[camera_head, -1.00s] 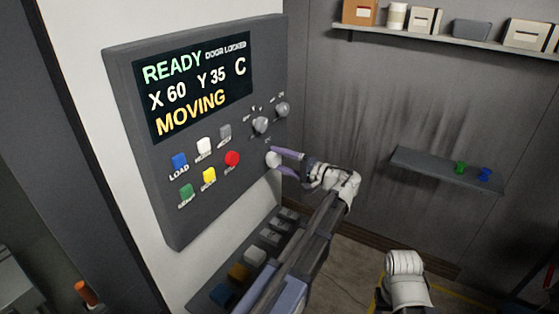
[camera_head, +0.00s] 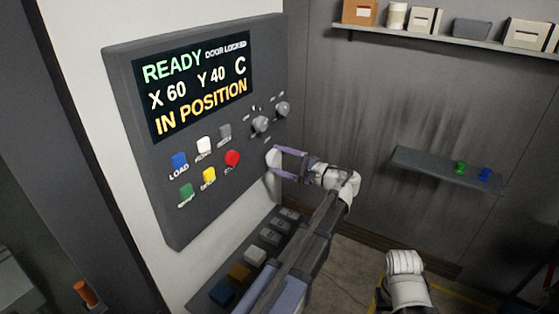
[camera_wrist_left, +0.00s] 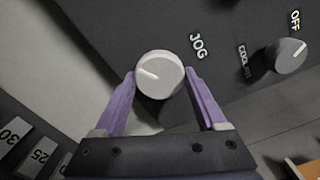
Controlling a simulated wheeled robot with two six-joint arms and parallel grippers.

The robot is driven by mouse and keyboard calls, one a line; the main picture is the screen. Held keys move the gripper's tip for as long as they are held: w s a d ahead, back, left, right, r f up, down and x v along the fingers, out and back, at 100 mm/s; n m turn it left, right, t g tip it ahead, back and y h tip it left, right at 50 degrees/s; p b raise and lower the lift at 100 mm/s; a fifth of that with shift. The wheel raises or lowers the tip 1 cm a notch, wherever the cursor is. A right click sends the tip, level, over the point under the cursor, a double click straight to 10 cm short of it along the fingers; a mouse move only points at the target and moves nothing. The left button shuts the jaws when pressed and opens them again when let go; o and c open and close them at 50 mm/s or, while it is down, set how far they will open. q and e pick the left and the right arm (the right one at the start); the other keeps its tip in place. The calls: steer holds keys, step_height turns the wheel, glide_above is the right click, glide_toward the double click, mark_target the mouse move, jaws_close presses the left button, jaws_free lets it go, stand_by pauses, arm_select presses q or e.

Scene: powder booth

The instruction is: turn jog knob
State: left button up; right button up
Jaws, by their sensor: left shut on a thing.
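The jog knob (camera_wrist_left: 160,74) is a round white knob with a pale pointer line, beside the label JOG in the left wrist view. My left gripper (camera_wrist_left: 161,82) has its two purple fingers on either side of the knob and is shut on it. In the head view the left gripper (camera_head: 275,161) reaches the lower right of the grey control panel (camera_head: 215,215), where the fingers partly cover the knob. The panel screen (camera_head: 198,85) reads READY, DOOR LOCKED, X 60, Y 40, C and IN POSITION.
Two grey knobs (camera_head: 260,124) sit above the jog knob. A red button (camera_head: 232,158) and several coloured buttons lie to its left. A tray of labelled blocks (camera_head: 255,256) is below.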

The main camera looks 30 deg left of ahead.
stand_by(0.4)
arm_select(q)
steer(key=o, duration=1.3)
steer(key=shift+d, duration=0.1)
steer(key=d, duration=0.7)
steer(key=shift+s+d, duration=0.3)
steer(key=s+d+f+h+b, duration=0.1)
steer(key=s+d+f+h, duration=0.35)
steer(key=f, duration=0.35)
steer(key=s+d+f+n+h+b, duration=0.1)
steer(key=s+d+f+h, duration=0.35)
steer(key=s+f, duration=0.2)
steer(key=s+d+f+h+b, duration=0.1)
steer(key=s+d+f+h, duration=0.2)
steer(key=s+d+f, duration=0.35)
steer(key=s+d+f+h, duration=0.1)
steer(key=d, duration=0.1)
steer(key=s+d+f+g+h, duration=0.1)
steer(key=s+d+f+h, duration=0.1)
steer(key=s+d+f+n+h+b, duration=0.1)
steer(key=d+f, duration=0.1)
steer(key=shift+s+d+h, duration=0.2)
steer(key=shift+s+h, duration=0.1)
steer(key=shift+h, duration=0.1)
